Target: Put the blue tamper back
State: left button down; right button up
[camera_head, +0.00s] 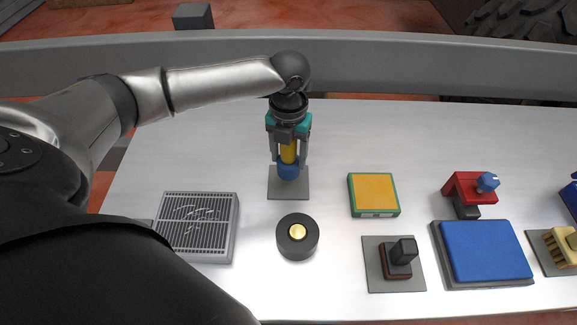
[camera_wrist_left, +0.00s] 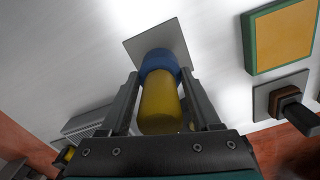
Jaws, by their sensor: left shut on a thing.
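The blue tamper has a yellow handle and a blue base (camera_head: 288,172); it stands upright over a square grey plate (camera_head: 288,192). My left gripper (camera_head: 289,160) comes from above, pointing down, with its fingers on both sides of the yellow handle, shut on it. In the left wrist view the tamper (camera_wrist_left: 160,103) sits between the two fingers, its blue end against the grey plate (camera_wrist_left: 158,40) behind it. Whether the base touches the plate or is just above it, I cannot tell. My right gripper is not in view.
Around it are a grey grated box (camera_head: 198,225), a black round puck with a gold centre (camera_head: 297,238), a yellow-green pad (camera_head: 373,194), a dark-handled tool on a plate (camera_head: 398,262), a blue pad (camera_head: 485,250), a red device (camera_head: 468,187) and a brush (camera_head: 562,243). Bare white table lies behind.

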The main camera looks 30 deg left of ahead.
aim_at(289, 166)
pick_arm(q)
jog(key=shift+f, duration=1.9)
jog(key=shift+c, duration=0.5)
grip_release()
jog(key=shift+f, duration=0.15)
notch_tip(289, 166, up, 15)
jog(key=p, duration=0.2)
jog(key=shift+w+p, duration=0.1)
jog(key=shift+p, duration=0.2)
